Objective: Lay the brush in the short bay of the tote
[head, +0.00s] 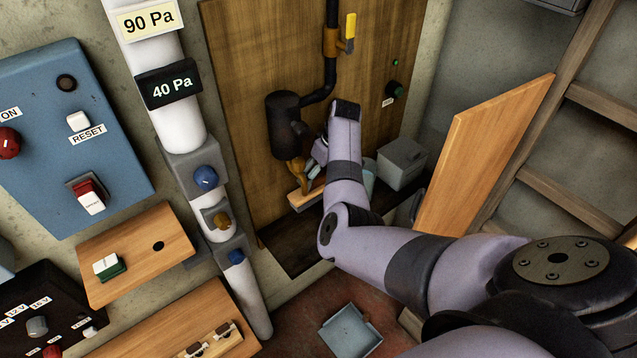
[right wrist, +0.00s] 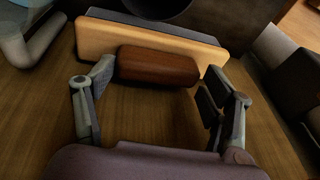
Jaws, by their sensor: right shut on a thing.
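The brush has a brown grip (right wrist: 158,66) on a light wood back (right wrist: 140,40) with a dark grey layer along its far side. I cannot make out a tote with bays. A blue-grey open tray (head: 350,330) lies low at the bottom. My left gripper is not in view.
A dark cylinder (head: 283,125) with a pipe is on the wooden panel (head: 240,60), close to my right gripper. A grey box (head: 402,163) stands right of my wrist. A tilted wooden board (head: 485,150) is farther right. Control panels and a white column (head: 160,70) fill the left.

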